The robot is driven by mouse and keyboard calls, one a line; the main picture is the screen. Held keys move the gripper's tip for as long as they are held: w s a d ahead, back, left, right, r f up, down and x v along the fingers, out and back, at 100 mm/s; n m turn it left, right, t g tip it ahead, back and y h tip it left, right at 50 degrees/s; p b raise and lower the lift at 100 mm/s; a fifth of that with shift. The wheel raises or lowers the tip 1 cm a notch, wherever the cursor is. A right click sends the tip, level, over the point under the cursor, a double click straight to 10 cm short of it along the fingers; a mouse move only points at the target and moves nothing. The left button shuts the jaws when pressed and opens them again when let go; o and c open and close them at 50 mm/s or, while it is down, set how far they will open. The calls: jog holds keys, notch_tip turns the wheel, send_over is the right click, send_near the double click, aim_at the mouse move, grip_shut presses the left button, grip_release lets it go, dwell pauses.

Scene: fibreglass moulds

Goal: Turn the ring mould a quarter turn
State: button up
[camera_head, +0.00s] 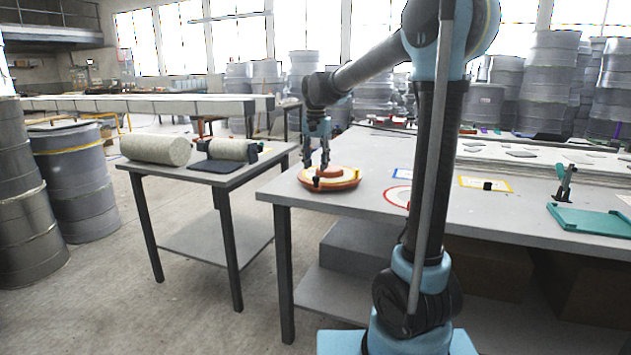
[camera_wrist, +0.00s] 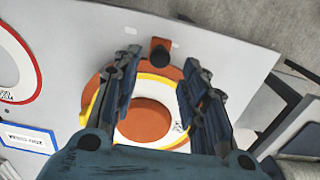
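The ring mould (camera_head: 345,184) is a round orange-brown dish near the left end of the long grey table. In the wrist view the ring mould (camera_wrist: 148,146) shows a yellow rim, a pale ring and a raised orange core. An orange tab with a dark knob (camera_wrist: 160,55) sticks out at its edge. My gripper (camera_head: 316,164) points down just over the mould. In the wrist view my gripper (camera_wrist: 160,72) is open, with its two fingers well apart over the mould. The fingers hide parts of the rim, and I cannot tell whether they touch it.
A red-ringed white disc (camera_head: 398,196) and blue- and yellow-framed cards (camera_head: 485,184) lie to the mould's right. A teal tray (camera_head: 590,221) lies farther right. A smaller table (camera_head: 225,178) with pale rolls stands left, across a floor gap.

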aim_at(316, 178)
jog(key=shift+f, duration=3.15)
jog(key=shift+a, duration=0.1)
grip_shut()
